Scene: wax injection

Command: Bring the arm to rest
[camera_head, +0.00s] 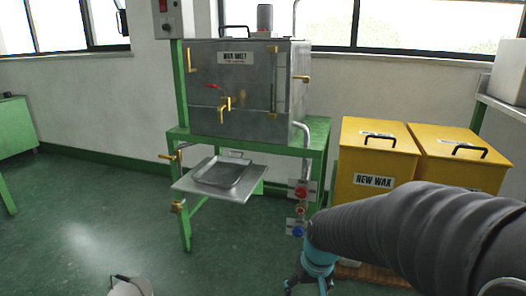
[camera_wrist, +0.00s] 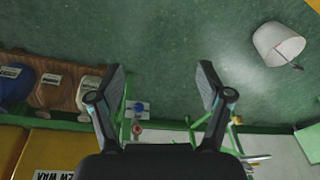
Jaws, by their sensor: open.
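My arm, in a dark ribbed sleeve, reaches in from the right edge of the head view. My gripper (camera_head: 309,285) hangs low at the sleeve's end, partly cut off by the bottom edge of the picture. In the wrist view my gripper (camera_wrist: 162,75) shows two dark fingers spread wide apart, with nothing between them but the green floor. The gripper is in front of the yellow bins and to the right of the wax machine's green stand.
A metal wax machine (camera_head: 245,85) stands on a green frame; its shelf (camera_head: 215,190) holds a metal tray (camera_head: 222,172). Yellow bins (camera_head: 370,165) stand right. A whitish bucket (camera_head: 130,287) is on the floor, also in the wrist view (camera_wrist: 277,43). The floor at left is clear.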

